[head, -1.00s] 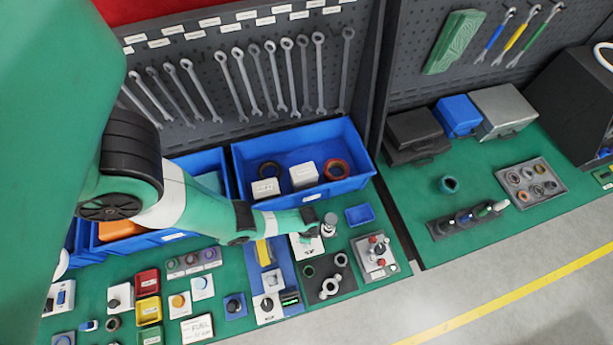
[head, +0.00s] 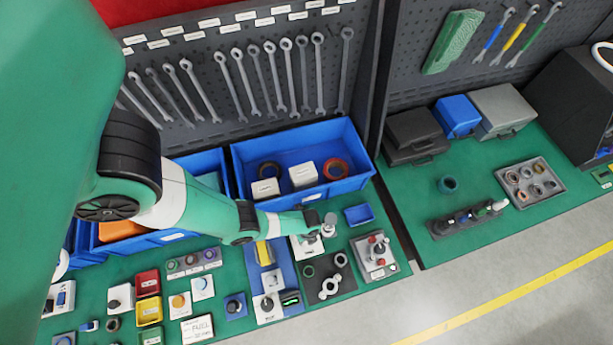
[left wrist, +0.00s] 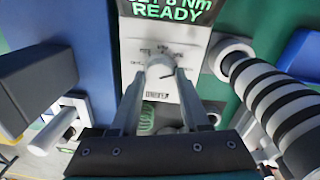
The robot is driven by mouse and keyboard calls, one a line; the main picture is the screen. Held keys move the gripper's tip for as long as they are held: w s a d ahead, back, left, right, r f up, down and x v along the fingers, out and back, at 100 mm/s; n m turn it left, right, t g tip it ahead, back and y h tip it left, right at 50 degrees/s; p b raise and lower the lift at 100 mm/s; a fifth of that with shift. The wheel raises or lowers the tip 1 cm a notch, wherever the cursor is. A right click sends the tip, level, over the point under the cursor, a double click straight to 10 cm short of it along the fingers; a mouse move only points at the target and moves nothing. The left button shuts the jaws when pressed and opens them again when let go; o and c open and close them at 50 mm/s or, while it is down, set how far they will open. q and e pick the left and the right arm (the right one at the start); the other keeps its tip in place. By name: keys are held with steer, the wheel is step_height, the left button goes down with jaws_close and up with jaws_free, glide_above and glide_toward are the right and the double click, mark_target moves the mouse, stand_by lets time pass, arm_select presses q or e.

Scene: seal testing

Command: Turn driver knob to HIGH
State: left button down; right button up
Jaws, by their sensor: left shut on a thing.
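My left arm reaches in from the left in the head view. Its gripper (head: 312,236) is over a white panel (head: 302,251) with a label. In the left wrist view the white panel (left wrist: 192,48) carries a dark display (left wrist: 165,8) with green text that ends in "Nm READY". A pale round knob (left wrist: 160,66) sticks out of the panel, with dial marks around it. The two fingers of my left gripper (left wrist: 160,82) are shut on the knob from both sides. The marks are too small to read, and my right gripper shows in neither view.
A black-and-white ringed cylinder (left wrist: 275,100) stands close to the right of the gripper. A dark plate with grey rings (head: 328,278) lies in front of the panel. A blue bin (head: 350,184) is behind, and a grey fixture with red knobs (head: 374,260) is to the right.

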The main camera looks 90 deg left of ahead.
arm_select(q)
steer(key=shift+m, duration=1.2)
steer(key=shift+c, duration=1.9)
jaws_free()
